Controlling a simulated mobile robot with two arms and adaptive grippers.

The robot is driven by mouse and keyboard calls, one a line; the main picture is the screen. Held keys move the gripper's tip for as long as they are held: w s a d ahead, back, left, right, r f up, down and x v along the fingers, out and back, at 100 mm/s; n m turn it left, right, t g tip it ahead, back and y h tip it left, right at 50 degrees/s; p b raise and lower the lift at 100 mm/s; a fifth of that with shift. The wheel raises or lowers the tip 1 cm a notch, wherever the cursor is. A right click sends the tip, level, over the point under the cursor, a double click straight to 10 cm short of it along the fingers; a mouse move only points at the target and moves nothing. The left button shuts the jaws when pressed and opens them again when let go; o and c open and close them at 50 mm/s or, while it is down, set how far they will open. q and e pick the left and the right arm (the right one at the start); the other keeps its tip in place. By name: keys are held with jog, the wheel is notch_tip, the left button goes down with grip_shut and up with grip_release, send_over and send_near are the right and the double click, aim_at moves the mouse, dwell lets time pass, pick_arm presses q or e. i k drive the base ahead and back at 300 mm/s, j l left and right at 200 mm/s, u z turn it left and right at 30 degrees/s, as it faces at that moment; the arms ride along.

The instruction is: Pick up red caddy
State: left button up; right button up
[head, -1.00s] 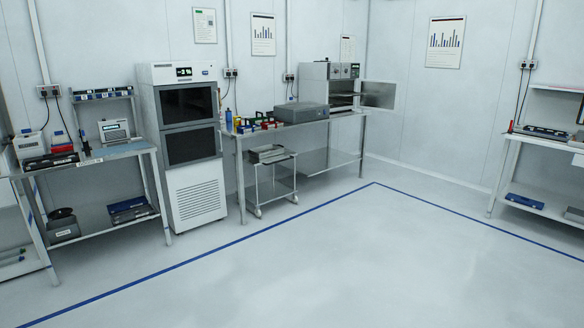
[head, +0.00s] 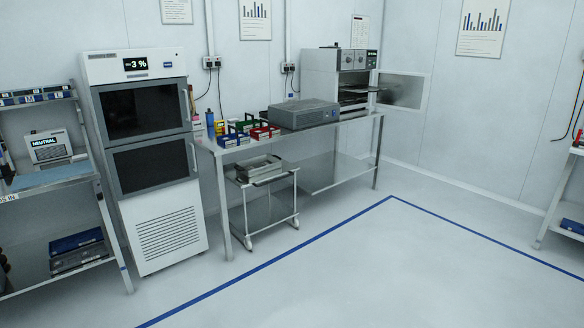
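A red caddy (head: 264,132) stands on the steel bench (head: 345,122) along the back wall, towards the bench's left end. It is small in the head view. A blue caddy (head: 233,140) stands to its left and a green caddy (head: 243,126) is just behind. A grey closed box (head: 303,113) stands to its right. Neither of my grippers is in view.
A tall white cabinet (head: 168,225) with dark doors stands left of the bench. A small cart (head: 250,187) with metal trays is under the bench's left part. An oven with an open door (head: 402,90) is at the right end. The floor (head: 330,275) in front is clear.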

aim_at(265, 130)
jog(key=i+u, duration=0.1)
jog(key=i, duration=0.5)
jog(key=i+l+u, duration=0.1)
jog(key=i, duration=0.5)
jog(key=i+l, duration=0.15)
jog(key=i, duration=0.5)
jog(key=i+l+u, duration=0.15)
jog(key=i, duration=0.45)
jog(key=i+l+u, duration=0.15)
jog(key=i+l, duration=0.5)
jog(key=i+l+u, duration=0.1)
jog(key=i+l, duration=0.5)
jog(key=l, duration=0.15)
